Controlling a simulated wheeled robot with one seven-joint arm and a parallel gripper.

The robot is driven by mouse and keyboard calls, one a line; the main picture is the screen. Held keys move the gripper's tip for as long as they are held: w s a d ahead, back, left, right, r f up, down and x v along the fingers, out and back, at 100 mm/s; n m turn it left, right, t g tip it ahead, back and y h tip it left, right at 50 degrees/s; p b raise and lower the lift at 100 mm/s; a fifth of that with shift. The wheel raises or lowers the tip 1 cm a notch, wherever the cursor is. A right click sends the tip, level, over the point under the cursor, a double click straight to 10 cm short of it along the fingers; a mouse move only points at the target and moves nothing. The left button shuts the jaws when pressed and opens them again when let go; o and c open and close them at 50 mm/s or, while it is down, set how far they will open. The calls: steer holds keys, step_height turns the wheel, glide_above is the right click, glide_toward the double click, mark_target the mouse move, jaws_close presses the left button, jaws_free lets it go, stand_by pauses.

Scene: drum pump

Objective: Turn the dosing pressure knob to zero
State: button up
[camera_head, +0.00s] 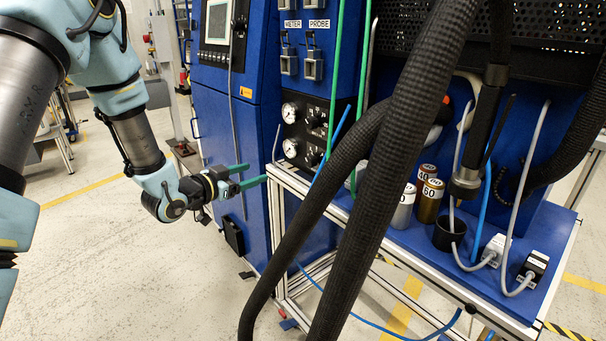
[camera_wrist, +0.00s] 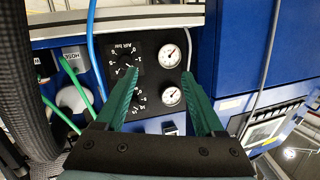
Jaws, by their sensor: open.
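A black control panel on the blue cabinet carries two white round gauges and two dark knobs. In the head view the upper knob (camera_head: 312,120) and the lower knob (camera_head: 313,157) sit right of the gauges. In the wrist view one knob (camera_wrist: 127,62) is under an "AIR bar" label. The other knob's dial is partly hidden by my left-hand finger. I cannot read which one is marked dosing pressure. My gripper (camera_head: 257,173) has green fingers, open and empty, left of and below the panel. In the wrist view the gripper (camera_wrist: 160,75) points toward the panel.
A frame-legged blue table (camera_head: 420,262) stands right of my gripper, its corner close to the fingers. Thick black hoses (camera_head: 385,170) hang in front. Green and blue tubes (camera_wrist: 92,40) run beside the knobs. Free floor (camera_head: 110,260) lies at left.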

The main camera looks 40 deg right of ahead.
mark_target(308, 163)
steer(key=s+d+g, duration=0.1)
steer(key=d, duration=0.3)
steer(key=s+d+m+h+p, duration=0.1)
steer(key=s+d, duration=0.1)
steer(key=d, duration=0.3)
steer(key=s+d+m+g+h+p, duration=0.1)
steer(key=s+d, duration=0.1)
steer(key=d, duration=0.3)
steer(key=shift+d+f+g, duration=0.1)
steer(key=shift+f+g, duration=0.1)
steer(key=shift+g, duration=0.1)
steer(key=shift+c, duration=0.2)
jaws_close()
